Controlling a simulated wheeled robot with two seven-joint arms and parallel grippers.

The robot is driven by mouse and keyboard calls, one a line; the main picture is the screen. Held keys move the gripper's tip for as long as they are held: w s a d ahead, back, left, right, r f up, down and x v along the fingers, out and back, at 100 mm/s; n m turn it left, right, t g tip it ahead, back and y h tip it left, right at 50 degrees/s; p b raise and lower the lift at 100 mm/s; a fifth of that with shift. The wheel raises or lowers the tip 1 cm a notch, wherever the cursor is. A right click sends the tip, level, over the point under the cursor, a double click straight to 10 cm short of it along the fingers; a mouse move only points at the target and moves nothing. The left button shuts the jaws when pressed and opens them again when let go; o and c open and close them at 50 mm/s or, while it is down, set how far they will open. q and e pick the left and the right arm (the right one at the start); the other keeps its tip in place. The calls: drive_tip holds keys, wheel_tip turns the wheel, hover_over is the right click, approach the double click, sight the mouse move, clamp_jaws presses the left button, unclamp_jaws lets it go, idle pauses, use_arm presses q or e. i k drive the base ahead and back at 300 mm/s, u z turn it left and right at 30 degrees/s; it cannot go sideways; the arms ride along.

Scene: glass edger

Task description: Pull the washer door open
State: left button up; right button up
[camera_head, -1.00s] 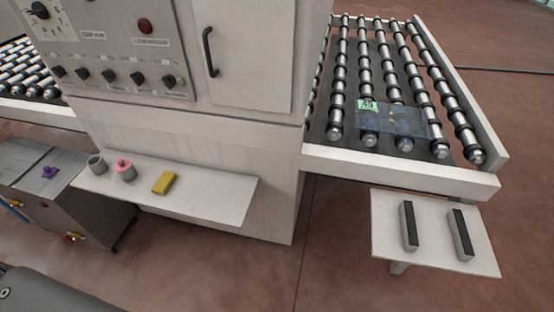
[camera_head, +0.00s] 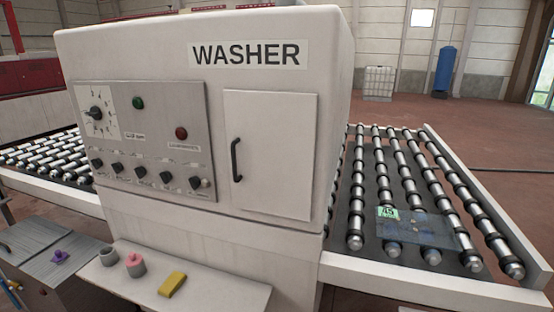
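The washer (camera_head: 130,50) is a large pale cabinet with a WASHER label in the middle of the head view. Its door (camera_head: 275,150) is a flat pale panel on the right of the front face and looks shut. A dark vertical handle (camera_head: 235,160) sits at the door's left edge. Neither of my grippers shows in the head view.
A control panel (camera_head: 145,145) with knobs and buttons is left of the door. A shelf (camera_head: 225,296) below holds a grey cup, a pink item and a yellow block (camera_head: 172,284). A roller conveyor (camera_head: 375,190) with a glass sheet (camera_head: 420,232) extends right.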

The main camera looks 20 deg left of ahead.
sight(271, 136)
drive_tip(key=z, duration=0.95)
drive_tip(key=k, duration=0.5)
drive_tip(key=u, duration=0.35)
